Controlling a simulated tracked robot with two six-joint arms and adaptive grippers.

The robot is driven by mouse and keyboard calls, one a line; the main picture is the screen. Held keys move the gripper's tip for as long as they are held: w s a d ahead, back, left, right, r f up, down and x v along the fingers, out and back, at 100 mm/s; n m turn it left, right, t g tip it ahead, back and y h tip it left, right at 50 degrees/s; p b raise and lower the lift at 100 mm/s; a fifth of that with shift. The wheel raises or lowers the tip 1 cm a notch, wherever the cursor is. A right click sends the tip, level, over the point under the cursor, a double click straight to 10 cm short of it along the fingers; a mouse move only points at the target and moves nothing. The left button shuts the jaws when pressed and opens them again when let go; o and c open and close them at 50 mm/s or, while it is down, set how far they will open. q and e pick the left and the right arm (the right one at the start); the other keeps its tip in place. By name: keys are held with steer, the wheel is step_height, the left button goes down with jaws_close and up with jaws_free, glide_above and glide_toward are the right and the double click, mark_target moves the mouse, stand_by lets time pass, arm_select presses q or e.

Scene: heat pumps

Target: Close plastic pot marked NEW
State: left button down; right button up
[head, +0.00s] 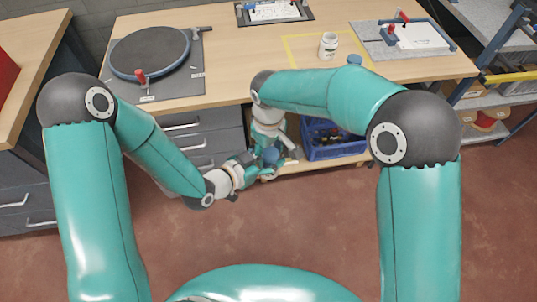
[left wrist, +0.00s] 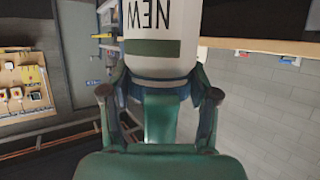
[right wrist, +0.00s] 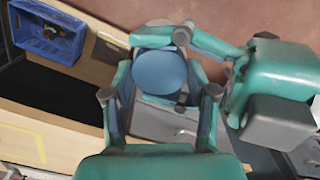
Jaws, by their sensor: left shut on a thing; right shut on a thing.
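The white plastic pot marked NEW (left wrist: 160,40) has a dark green band and fills the top of the left wrist view. My left gripper (left wrist: 160,88) is shut around it; it also shows in the head view (head: 257,162). A round blue lid (right wrist: 160,72) sits between the fingers of my right gripper (right wrist: 160,85), which is shut on it. In the head view the lid (head: 270,156) is small, where both grippers meet in front of the bench. The lid's underside is hidden, so I cannot tell whether it is seated on the pot.
On the bench (head: 235,83), another white pot (head: 328,45) stands in a yellow taped outline with a blue lid (head: 354,60) nearby. A round dark turntable (head: 150,52) is at left. A blue crate (head: 335,150) with items sits on the shelf below, close behind the grippers.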

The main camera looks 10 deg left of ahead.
steer(key=m, duration=0.4)
steer(key=o, duration=1.3)
steer(key=shift+r, duration=2.25)
steer(key=shift+c, duration=0.4)
